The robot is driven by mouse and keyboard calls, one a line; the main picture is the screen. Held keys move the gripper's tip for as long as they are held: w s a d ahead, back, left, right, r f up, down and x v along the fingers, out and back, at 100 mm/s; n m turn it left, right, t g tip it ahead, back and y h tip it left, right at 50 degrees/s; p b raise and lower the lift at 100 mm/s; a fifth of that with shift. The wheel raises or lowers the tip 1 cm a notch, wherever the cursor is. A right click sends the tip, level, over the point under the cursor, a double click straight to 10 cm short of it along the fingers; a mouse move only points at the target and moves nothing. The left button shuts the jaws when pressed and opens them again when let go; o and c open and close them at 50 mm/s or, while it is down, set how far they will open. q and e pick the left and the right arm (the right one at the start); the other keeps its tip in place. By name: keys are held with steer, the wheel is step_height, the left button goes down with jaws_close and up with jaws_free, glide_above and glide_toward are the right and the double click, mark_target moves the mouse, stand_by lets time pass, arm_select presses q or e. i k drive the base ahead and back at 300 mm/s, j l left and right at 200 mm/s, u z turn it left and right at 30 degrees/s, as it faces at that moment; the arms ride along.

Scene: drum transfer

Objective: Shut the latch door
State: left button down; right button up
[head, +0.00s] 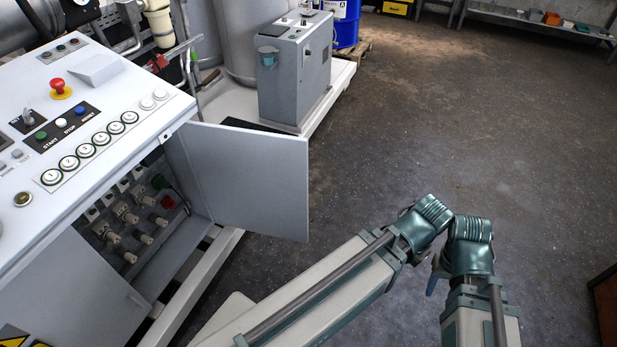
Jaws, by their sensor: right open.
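The latch door (257,183) is a flat grey panel hinged on the right side of the console cabinet (75,275). It stands wide open, swung out to the right, and the compartment behind it shows. My right gripper (446,240) is open and appears empty, low over the floor to the right of the door and clearly apart from it. Its fingers are partly hidden among teal arm parts. My left gripper cannot be made out.
White plugs and fittings (125,213) sit inside the compartment. A red stop button (58,87) and several round buttons are on the sloped console top. A grey machine box (295,75) stands behind the door. The floor (420,110) to the right is clear.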

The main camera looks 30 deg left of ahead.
mark_target(256, 181)
steer(key=i+l+z, duration=0.2)
steer(key=i, duration=0.95)
steer(key=i+u, duration=0.75)
steer(key=i+l+u, duration=0.2)
steer(key=u, duration=0.2)
steer(key=i+l+u, duration=0.1)
steer(key=u, duration=0.4)
steer(key=i+l+u, duration=0.25)
steer(key=u, duration=0.25)
steer(key=i+l+u, duration=0.2)
steer(key=u, duration=0.3)
steer(key=i+l+u, duration=0.1)
steer(key=l+u, duration=0.25)
steer(key=u, duration=0.15)
steer(key=i+l+u, duration=0.1)
steer(key=l+u, duration=1.25)
steer(key=i, duration=0.05)
